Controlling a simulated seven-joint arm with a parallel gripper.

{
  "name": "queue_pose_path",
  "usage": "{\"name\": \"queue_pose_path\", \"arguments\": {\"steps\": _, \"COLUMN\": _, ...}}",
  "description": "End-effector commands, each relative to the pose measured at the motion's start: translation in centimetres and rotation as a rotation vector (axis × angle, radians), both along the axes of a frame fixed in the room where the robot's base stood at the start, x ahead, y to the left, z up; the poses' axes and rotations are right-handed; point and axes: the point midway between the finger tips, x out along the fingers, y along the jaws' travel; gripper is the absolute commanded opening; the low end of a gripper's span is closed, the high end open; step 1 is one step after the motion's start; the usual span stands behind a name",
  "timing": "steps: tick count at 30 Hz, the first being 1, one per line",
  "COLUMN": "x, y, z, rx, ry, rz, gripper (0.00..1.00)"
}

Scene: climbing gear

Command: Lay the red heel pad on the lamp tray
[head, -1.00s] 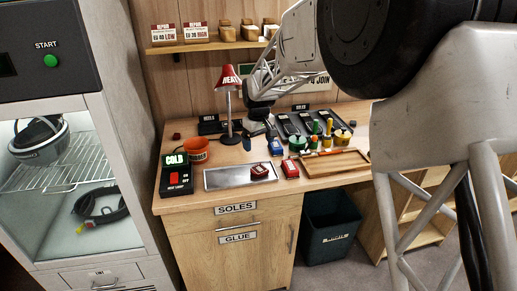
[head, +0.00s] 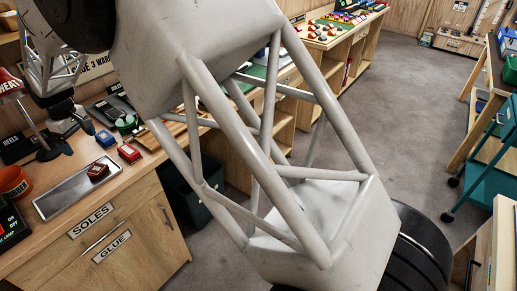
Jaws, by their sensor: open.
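The lamp tray (head: 52,205) is a flat grey metal tray on the wooden bench at the left of the head view. One small red pad (head: 97,170) lies on its right end. Another small red block (head: 129,153) lies on the bench just right of the tray. A blue one (head: 105,138) lies behind them. I cannot tell for sure which red piece is the heel pad. My gripper (head: 76,130) is a dark shape behind the tray, beside the red lamp (head: 12,86), above the bench. It is open and apart from both red pieces. Its fingertips are small and unclear.
An orange tub (head: 14,182) and a black switch box (head: 8,222) stand left of the tray. A dark bin (head: 187,190) stands right of the bench. My arm hides the bench's right part. A teal cart (head: 480,190) and open grey floor (head: 420,115) lie to the right.

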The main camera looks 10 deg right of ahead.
Motion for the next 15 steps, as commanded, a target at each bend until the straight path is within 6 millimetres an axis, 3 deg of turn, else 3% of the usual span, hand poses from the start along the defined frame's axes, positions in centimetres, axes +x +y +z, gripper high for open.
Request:
{"name": "queue_pose_path", "arguments": {"steps": 8, "x": 0.3, "y": -1.8, "z": 1.1, "rx": 0.004, "ry": -0.005, "rz": -0.025, "gripper": 0.90}}
{"name": "queue_pose_path", "arguments": {"steps": 11, "x": 0.6, "y": -4.0, "z": 2.2, "rx": 0.008, "ry": -0.009, "rz": -0.055, "gripper": 0.90}}
{"name": "queue_pose_path", "arguments": {"steps": 15, "x": 0.8, "y": -8.5, "z": 4.2, "rx": 0.016, "ry": -0.019, "rz": -0.116, "gripper": 0.90}}
